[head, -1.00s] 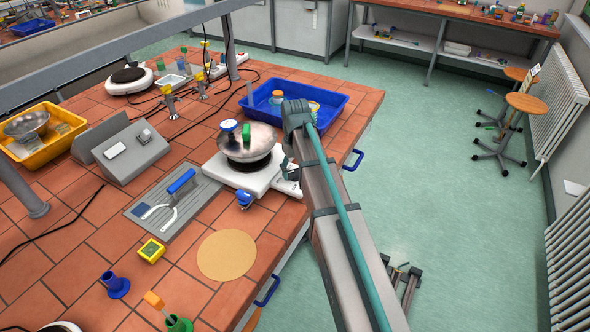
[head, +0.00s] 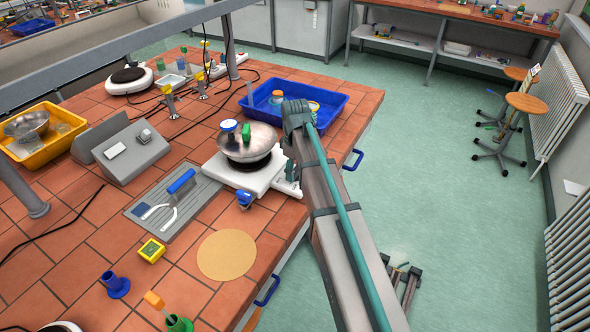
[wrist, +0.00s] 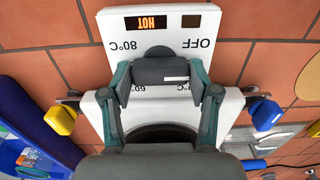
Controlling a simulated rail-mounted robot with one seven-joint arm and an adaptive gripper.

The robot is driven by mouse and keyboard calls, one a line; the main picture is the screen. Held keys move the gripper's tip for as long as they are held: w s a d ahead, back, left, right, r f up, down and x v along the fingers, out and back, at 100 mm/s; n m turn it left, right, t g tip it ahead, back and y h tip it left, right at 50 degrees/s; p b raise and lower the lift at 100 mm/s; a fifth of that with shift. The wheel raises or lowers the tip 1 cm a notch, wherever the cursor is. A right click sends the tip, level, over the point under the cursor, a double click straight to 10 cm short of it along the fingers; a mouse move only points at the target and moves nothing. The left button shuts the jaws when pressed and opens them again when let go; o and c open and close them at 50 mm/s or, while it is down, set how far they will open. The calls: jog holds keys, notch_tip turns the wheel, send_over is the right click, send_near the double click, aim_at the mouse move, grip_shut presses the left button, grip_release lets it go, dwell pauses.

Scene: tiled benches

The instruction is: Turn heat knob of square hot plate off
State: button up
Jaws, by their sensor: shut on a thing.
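The square hot plate (head: 232,178) is white and stands near the bench's right edge, with a metal bowl (head: 262,141) on top. In the wrist view its front panel (wrist: 110,27) appears upside down, with a lit HOT display (wrist: 153,23) and the markings OFF and 80°C. The dark heat knob (wrist: 158,51) shows only partly, behind the finger pads. My gripper (wrist: 160,74) is shut on the knob. In the head view my arm hides most of the gripper.
A blue clamp (head: 244,199) is beside the plate, and a yellow clamp (wrist: 60,118) shows in the wrist view. A blue tray (head: 335,101) stands behind the plate. A round tan mat (head: 227,255) lies in front. The bowl holds small blue and green items.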

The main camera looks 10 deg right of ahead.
aim_at(295, 170)
dwell(0.4)
jog(key=o, duration=1.2)
jog(key=shift+c, duration=0.2)
notch_tip(295, 170, up, 12)
